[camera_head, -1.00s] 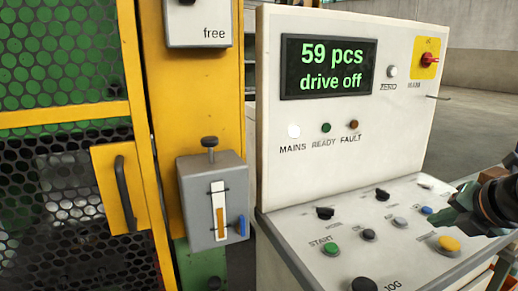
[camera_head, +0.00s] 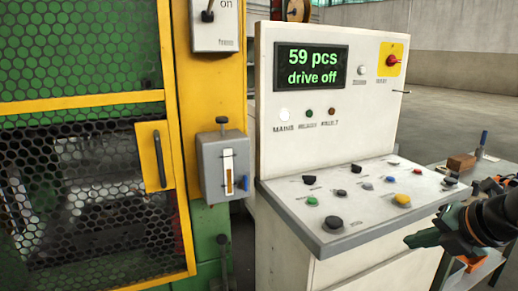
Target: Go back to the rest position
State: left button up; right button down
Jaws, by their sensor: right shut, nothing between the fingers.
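My right gripper (camera_head: 424,236) comes in from the right edge, beside the right front edge of the control desk (camera_head: 335,243). It is shut and holds nothing. It appears apart from the desk's buttons, though its exact gap to the desk edge is hard to judge. My left gripper is out of view. The desk's display (camera_head: 312,67) reads "59 pcs" and "drive off". The white MAINS lamp (camera_head: 284,114) looks bright, and the two lamps beside it look dim.
A yellow-framed mesh guard door (camera_head: 155,155) stands at the left. Behind my right gripper, a grey bench holds a brown block (camera_head: 461,162). Open floor (camera_head: 450,112) lies behind the desk.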

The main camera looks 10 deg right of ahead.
jog(key=a+f+m+t+y, duration=0.4)
jog(key=a+f+m+y, duration=0.2)
jog(key=a+f+y, duration=0.5)
jog(key=s+f+m+t+h, duration=0.3)
jog(key=f+m+h, duration=0.6)
jog(key=f+m, duration=0.45)
jog(key=s+a+f+m+g, duration=0.4)
jog(key=s+a+f+g, duration=0.2)
jog(key=s+a+f, duration=0.6)
pick_arm(q)
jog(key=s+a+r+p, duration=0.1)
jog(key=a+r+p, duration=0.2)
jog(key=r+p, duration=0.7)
jog(key=p, duration=0.4)
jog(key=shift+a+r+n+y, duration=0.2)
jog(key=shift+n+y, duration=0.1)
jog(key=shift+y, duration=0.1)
pick_arm(e)
jog(key=d+r+h, duration=0.1)
jog(key=d+r, duration=0.3)
jog(key=r, duration=0.5)
jog(key=shift+s+d, duration=0.25)
jog(key=shift+s, duration=0.2)
